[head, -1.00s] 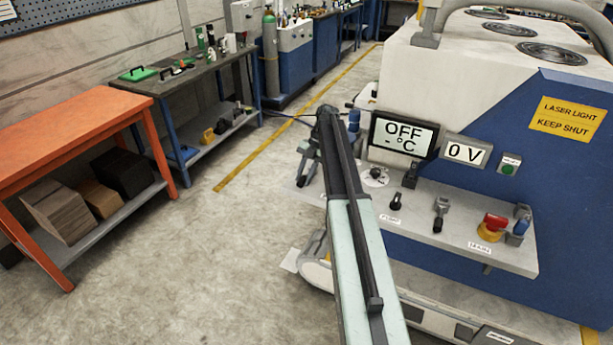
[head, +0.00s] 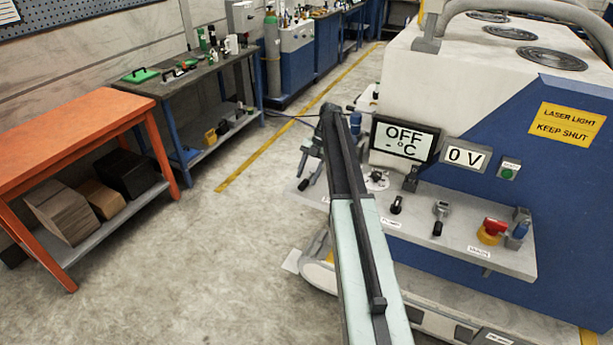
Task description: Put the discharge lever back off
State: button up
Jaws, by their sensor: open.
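A grey control shelf (head: 462,248) juts from the front of the large white and blue machine. The labels are too small to read surely, so I cannot tell which one is the discharge lever. My gripper (head: 307,172) is open and empty at the shelf's left end, partly hidden behind my arm. It is apart from the levers.
A display (head: 404,138) reads OFF and °C; a meter (head: 465,155) reads 0 V. A red and yellow button (head: 491,231) and a blue-topped part (head: 520,230) stand at the shelf's right. An orange bench (head: 75,135) is at left. The floor between is clear.

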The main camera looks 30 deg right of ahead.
jog(key=p+v, duration=0.3)
jog(key=v, duration=0.2)
jog(key=shift+d+r+p, duration=0.2)
jog(key=shift+r+p, duration=0.05)
jog(key=shift+p, duration=0.1)
